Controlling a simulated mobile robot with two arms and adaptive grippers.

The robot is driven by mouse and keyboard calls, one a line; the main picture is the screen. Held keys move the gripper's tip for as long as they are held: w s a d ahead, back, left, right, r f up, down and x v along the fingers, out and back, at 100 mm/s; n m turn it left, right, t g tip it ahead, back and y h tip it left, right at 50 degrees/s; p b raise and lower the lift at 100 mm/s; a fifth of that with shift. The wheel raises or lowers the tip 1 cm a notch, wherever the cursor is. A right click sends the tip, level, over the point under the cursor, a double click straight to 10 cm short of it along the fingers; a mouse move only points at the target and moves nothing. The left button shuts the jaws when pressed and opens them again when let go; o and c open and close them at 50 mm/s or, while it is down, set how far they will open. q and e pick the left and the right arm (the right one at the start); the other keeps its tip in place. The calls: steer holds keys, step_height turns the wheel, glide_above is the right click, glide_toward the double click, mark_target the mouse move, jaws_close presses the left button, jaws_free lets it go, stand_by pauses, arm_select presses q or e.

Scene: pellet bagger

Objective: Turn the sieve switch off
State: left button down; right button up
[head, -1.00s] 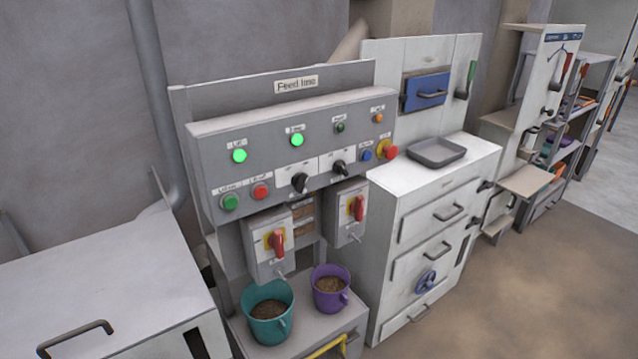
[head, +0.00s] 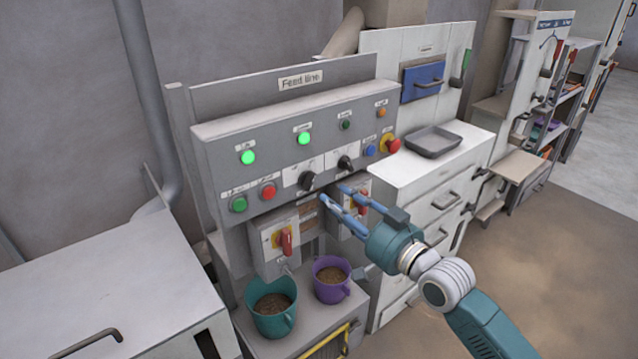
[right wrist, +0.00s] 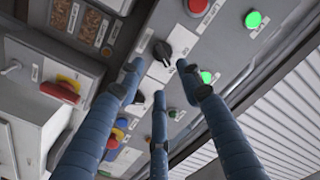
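The feed line panel (head: 225,152) carries two black rotary switches. The left switch (head: 306,180) and the right switch (head: 345,163) sit on white plates; their small labels are unreadable, so I cannot tell which is the sieve switch. My right gripper (head: 335,194) is open and empty, in front of the panel's lower edge, just below the two switches. In the right wrist view its spread fingers (right wrist: 158,72) reach toward the panel, with the left switch (right wrist: 162,52) between the two outer fingertips. The right switch (right wrist: 138,97) shows beside the middle finger. My left gripper is out of view.
Below the panel hang two isolator boxes with red handles, the left one (head: 285,241) clear, the right one (head: 364,193) partly behind my gripper. A teal bucket (head: 273,322) and purple bucket (head: 332,292) stand underneath. A red emergency button (head: 393,146) and lit green lamps (head: 248,158) are nearby.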

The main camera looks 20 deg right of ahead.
mark_target(316, 186)
steer(key=shift+p+x, duration=0.95)
steer(key=shift+x, duration=3.15)
steer(key=shift+f, duration=0.1)
steer(key=shift+c, duration=0.2)
jaws_close()
